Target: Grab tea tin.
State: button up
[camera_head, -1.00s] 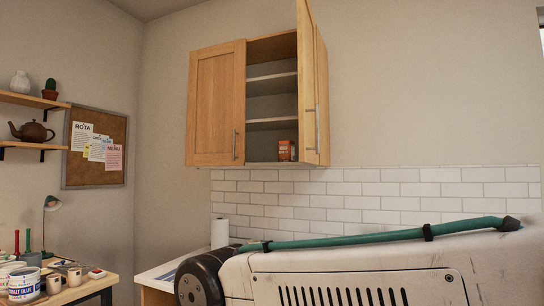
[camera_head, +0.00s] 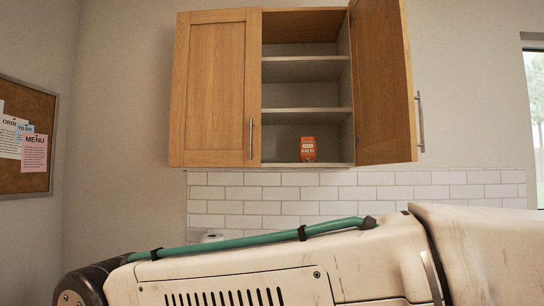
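My arm's pale links with a green hose cross the bottom of the view, below the cabinet. My gripper is not in view.
White tiles (camera_head: 270,207) line the wall under the cabinet. The two upper shelves (camera_head: 305,69) look empty. The open door sticks out to the right of the tin. A cork board (camera_head: 50,115) hangs at left, and a window (camera_head: 536,120) is at the right edge.

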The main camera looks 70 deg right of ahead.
aim_at(308, 148)
jog(key=i, duration=1)
jog(key=z, duration=2.05)
